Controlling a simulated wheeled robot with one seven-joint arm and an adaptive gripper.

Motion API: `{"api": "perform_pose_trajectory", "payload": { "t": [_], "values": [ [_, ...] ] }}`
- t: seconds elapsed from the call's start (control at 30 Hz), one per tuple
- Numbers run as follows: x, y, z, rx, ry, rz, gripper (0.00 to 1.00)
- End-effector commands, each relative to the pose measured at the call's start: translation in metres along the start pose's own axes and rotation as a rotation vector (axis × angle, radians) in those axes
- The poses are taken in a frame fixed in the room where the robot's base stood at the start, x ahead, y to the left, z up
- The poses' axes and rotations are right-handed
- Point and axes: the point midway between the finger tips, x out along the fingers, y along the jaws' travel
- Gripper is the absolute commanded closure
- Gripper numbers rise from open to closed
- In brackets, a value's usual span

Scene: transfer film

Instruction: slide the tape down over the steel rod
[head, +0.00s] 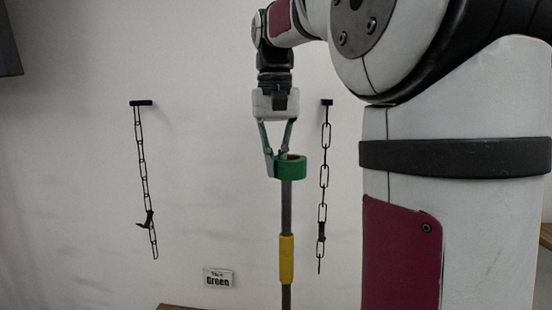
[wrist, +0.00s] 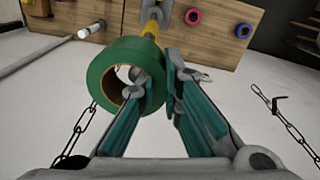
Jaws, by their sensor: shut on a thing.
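A green tape roll (head: 290,168) is at the upper end of the upright steel rod (head: 287,208), which has a yellow sleeve (head: 287,260). My gripper (head: 278,160) is shut on the tape roll from above. In the wrist view the roll (wrist: 103,72) shows its open hole, with one finger of my gripper (wrist: 157,88) in the hole and the other outside the wall. The yellow sleeve (wrist: 150,29) shows beyond the roll there. The rod's top is hidden by the tape, so I cannot tell whether it is inside the ring.
Two black chains hang from the wall, left (head: 143,170) and right (head: 323,170) of the rod. A "Thin Green" sign (head: 218,279) is low on the wall. In the wrist view a wooden board (wrist: 218,48) bears a pink ring (wrist: 193,17) and a blue one (wrist: 242,30).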

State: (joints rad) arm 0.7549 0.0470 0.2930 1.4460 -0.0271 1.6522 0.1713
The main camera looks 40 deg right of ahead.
Motion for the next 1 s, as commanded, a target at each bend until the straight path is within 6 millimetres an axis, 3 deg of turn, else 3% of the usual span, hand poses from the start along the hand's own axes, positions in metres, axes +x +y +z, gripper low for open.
{"api": "perform_pose_trajectory", "payload": {
  "t": [1.0],
  "values": [
    [-0.011, 0.0, 0.0, 0.0, -0.002, 0.0, 1.0]
  ]
}}
